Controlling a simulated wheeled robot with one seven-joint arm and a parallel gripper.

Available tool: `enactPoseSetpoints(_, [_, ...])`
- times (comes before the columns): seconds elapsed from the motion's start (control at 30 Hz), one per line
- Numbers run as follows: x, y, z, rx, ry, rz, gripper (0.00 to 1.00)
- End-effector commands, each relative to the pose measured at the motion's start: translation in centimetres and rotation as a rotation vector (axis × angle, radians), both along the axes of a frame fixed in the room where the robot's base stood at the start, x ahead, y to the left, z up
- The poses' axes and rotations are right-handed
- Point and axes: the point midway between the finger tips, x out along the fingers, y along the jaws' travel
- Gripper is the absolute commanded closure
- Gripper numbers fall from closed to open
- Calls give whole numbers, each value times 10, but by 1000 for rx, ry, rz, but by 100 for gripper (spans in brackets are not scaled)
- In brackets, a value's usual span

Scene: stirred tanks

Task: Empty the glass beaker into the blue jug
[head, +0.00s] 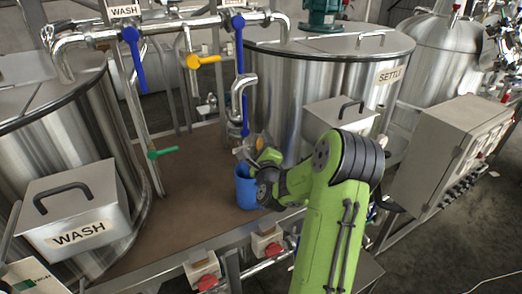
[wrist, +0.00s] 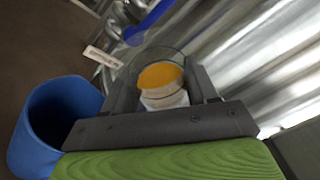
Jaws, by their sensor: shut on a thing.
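The blue jug (head: 244,188) stands on the brown bench top between the two tanks. In the wrist view the blue jug (wrist: 50,125) is at the lower left, its open mouth showing a dark inside. My gripper (wrist: 165,95) is shut on the glass beaker (wrist: 160,60), which is clear and holds something orange with a pale layer under it. In the head view the beaker (head: 248,148) shows small, just above the jug, partly hidden by my gripper (head: 262,155). The beaker looks tilted in the head view; I cannot tell if anything is flowing out.
The WASH tank (head: 110,110) is at the left and the SETTLE tank (head: 320,90) behind the jug. Pipes with a blue valve handle (head: 239,35) and a yellow one (head: 203,61) rise over the bench. A grey control box (head: 450,150) stands at the right. The bench left of the jug is clear.

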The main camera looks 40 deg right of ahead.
Motion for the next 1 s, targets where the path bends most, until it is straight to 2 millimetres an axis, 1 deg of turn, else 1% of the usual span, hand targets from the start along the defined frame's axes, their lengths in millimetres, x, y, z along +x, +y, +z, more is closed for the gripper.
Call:
enactPoseSetpoints(0.03, [0,0,-3,-12,1,0,75])
enactPoseSetpoints(1.0, [1,3,-3,-209,35,1,75])
